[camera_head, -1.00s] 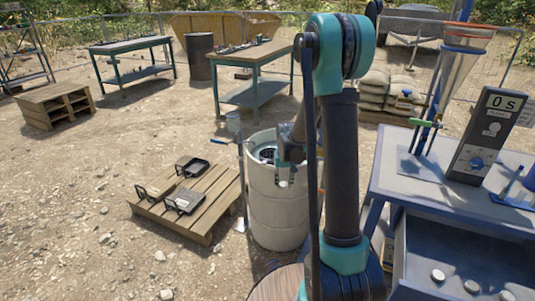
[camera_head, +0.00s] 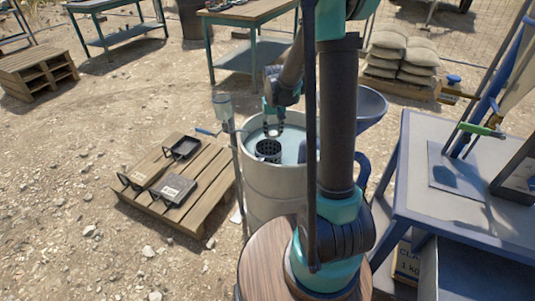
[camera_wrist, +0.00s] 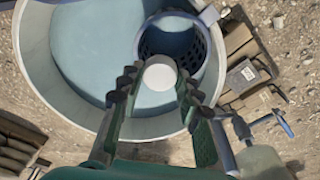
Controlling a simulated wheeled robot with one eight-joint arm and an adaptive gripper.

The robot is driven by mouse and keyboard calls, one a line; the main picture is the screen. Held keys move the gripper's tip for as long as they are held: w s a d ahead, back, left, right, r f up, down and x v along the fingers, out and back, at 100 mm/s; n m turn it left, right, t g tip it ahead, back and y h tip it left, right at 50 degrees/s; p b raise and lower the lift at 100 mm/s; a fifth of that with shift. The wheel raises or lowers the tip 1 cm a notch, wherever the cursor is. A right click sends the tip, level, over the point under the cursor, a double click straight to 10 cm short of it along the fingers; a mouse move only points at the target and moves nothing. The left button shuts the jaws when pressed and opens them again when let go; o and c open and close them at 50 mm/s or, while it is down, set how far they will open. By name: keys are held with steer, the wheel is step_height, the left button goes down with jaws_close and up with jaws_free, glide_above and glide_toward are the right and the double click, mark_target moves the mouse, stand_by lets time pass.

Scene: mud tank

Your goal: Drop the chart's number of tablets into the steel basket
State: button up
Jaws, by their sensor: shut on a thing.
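A pale round tablet (camera_wrist: 160,74) is held between the fingertips of my gripper (camera_wrist: 158,84) in the wrist view. The dark perforated steel basket (camera_wrist: 199,58) sits inside the tank, just beyond the tablet; the tablet overlaps the basket's near edge in this view. In the head view my gripper (camera_head: 273,130) hangs over the round mud tank (camera_head: 275,190), close above the basket (camera_head: 268,150). The chart is not in view, and I cannot tell whether the basket holds tablets.
Bluish liquid (camera_wrist: 85,50) fills the tank. A metal-topped table (camera_head: 470,185) stands at right, with a grey funnel-like bowl (camera_head: 371,103) beside the tank. A post (camera_head: 238,160) rises at the tank's left edge.

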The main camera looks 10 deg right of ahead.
steer(key=shift+f, duration=2.75)
steer(key=o, duration=1.2)
steer(key=r, duration=0.4)
steer(key=s+r, duration=0.1)
steer(key=r, duration=0.7)
steer(key=shift+s, duration=0.3)
steer(key=s+d+f+t, duration=0.1)
steer(key=s, duration=0.6)
steer(key=s+d+f+t, duration=0.1)
steer(key=s+f, duration=0.1)
steer(key=s, duration=0.6)
steer(key=s+d+f, duration=0.1)
steer(key=s+d, duration=0.1)
steer(key=s, duration=0.6)
steer(key=shift+s+f+n+t, duration=0.15)
steer(key=shift+s+n+t, duration=0.05)
steer(key=shift+n+t, duration=0.2)
